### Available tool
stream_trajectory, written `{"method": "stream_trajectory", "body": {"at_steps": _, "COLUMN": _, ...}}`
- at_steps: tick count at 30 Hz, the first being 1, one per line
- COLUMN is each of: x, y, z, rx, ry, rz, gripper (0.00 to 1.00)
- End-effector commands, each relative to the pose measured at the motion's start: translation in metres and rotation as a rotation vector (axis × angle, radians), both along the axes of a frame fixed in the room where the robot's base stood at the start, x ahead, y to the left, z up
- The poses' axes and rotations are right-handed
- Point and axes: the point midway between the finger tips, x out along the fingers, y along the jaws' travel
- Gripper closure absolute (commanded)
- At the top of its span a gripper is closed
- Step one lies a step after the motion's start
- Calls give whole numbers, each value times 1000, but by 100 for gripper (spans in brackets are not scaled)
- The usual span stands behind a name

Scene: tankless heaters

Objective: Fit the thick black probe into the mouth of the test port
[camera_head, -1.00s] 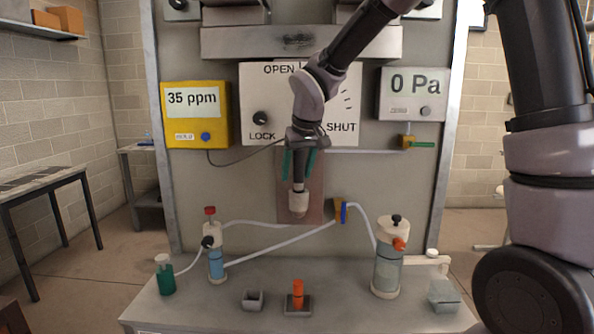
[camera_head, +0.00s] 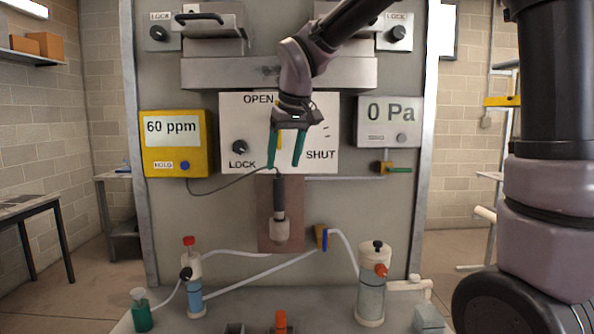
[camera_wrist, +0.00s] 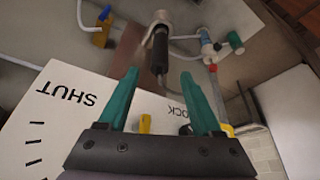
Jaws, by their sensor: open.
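The thick black probe (camera_head: 280,195) stands upright with its lower end at the mouth of the pale test port (camera_head: 280,232), on the brown plate (camera_head: 262,240). It looks inserted, though the depth is hidden. A thin cable runs from the probe's top to the yellow meter (camera_head: 175,150), which reads 60 ppm. My gripper (camera_head: 286,165) has its teal fingers spread, with nothing between them, above the probe and apart from it. In the wrist view the probe (camera_wrist: 160,50) and port (camera_wrist: 161,18) lie beyond the fingertips (camera_wrist: 160,75).
A white OPEN/LOCK/SHUT panel (camera_head: 235,110) is behind my gripper. A blue-handled valve (camera_head: 322,238) with hoses is right of the port. A clear cylinder (camera_head: 371,295) and a blue-filled tube (camera_head: 195,300) stand on the bench. A 0 Pa gauge (camera_head: 388,122) hangs right.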

Motion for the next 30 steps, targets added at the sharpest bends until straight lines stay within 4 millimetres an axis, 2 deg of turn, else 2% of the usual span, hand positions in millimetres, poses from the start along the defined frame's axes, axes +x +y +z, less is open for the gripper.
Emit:
{"method": "stream_trajectory", "body": {"at_steps": 5, "x": -2, "y": -6, "z": 4, "rx": 3, "ry": -1, "rz": -13, "gripper": 34}}
{"method": "stream_trajectory", "body": {"at_steps": 8, "x": -9, "y": -31, "z": 12, "rx": 19, "ry": -11, "rz": -68, "gripper": 34}}
{"method": "stream_trajectory", "body": {"at_steps": 11, "x": -26, "y": -77, "z": 23, "rx": 55, "ry": -29, "rz": -174, "gripper": 34}}
{"method": "stream_trajectory", "body": {"at_steps": 15, "x": -66, "y": -149, "z": 32, "rx": 144, "ry": -57, "rz": -365, "gripper": 34}}
{"method": "stream_trajectory", "body": {"at_steps": 18, "x": -98, "y": -187, "z": 31, "rx": 218, "ry": -75, "rz": -488, "gripper": 34}}
{"method": "stream_trajectory", "body": {"at_steps": 21, "x": -125, "y": -212, "z": 26, "rx": 289, "ry": -92, "rz": -583, "gripper": 34}}
{"method": "stream_trajectory", "body": {"at_steps": 25, "x": -148, "y": -230, "z": 19, "rx": 353, "ry": -108, "rz": -660, "gripper": 34}}
{"method": "stream_trajectory", "body": {"at_steps": 30, "x": -158, "y": -236, "z": 15, "rx": 385, "ry": -114, "rz": -691, "gripper": 34}}
